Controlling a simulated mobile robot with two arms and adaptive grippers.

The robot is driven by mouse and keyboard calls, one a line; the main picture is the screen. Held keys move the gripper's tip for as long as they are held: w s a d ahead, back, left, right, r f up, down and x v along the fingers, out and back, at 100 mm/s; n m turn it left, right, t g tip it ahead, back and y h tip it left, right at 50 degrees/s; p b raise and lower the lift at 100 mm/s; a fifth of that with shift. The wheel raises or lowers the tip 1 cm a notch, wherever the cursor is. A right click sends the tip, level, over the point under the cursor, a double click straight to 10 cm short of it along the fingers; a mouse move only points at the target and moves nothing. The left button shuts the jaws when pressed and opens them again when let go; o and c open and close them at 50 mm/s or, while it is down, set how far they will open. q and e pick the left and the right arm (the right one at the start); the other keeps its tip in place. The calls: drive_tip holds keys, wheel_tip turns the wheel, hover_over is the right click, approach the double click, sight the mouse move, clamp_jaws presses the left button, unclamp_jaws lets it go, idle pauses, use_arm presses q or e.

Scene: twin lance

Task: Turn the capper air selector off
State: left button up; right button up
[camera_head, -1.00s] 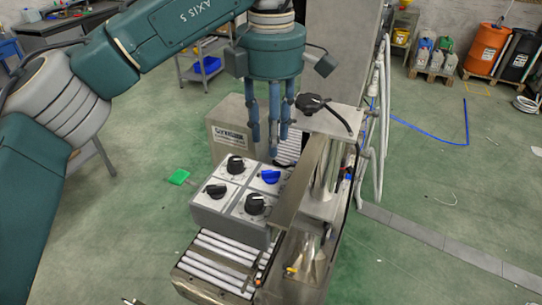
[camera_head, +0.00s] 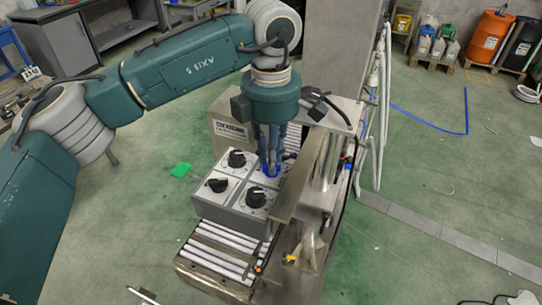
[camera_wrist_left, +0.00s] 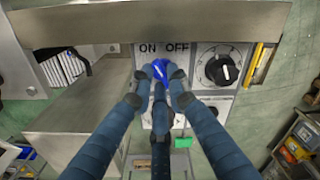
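The blue selector knob (camera_head: 271,171) sits at the far right of a grey control box (camera_head: 237,222) that carries several knobs. In the left wrist view the blue knob (camera_wrist_left: 159,68) lies below the printed words ON and OFF; fingers partly cover it, and I cannot clearly read its pointer. My left gripper (camera_head: 271,165) points down at it. Its blue fingers (camera_wrist_left: 160,80) are drawn in around the knob, with tips at its sides, and look closed on it. My right gripper is not in view.
Black knobs (camera_head: 237,159) share the box; one (camera_wrist_left: 221,70) is right of the blue one in the wrist view. A steel guard rail (camera_head: 302,183) runs close by on the right. White rollers (camera_head: 221,252) lie in front. A green piece (camera_head: 181,170) lies on the floor.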

use_arm(q)
clamp_jaws()
drive_tip(key=shift+m, duration=0.3)
drive_tip(key=shift+f+m+b, duration=0.1)
drive_tip(key=shift+m+b, duration=0.7)
drive_tip(key=shift+b, duration=0.15)
drive_tip(key=shift+d+m+b, duration=0.1)
drive_tip(key=shift+m+b, duration=0.35)
drive_tip(key=shift+m, duration=0.45)
drive_tip(key=m+b, duration=0.1)
drive_tip(key=m, duration=0.1)
drive_tip(key=shift+m, duration=0.4)
drive_tip(key=m, duration=0.5)
drive_tip(key=shift+d+r+b, duration=0.15)
drive_tip(key=shift+r+b, duration=0.05)
drive_tip(key=shift+b, duration=0.1)
drive_tip(key=o, duration=0.9)
unclamp_jaws()
drive_tip(key=shift+c, duration=0.2)
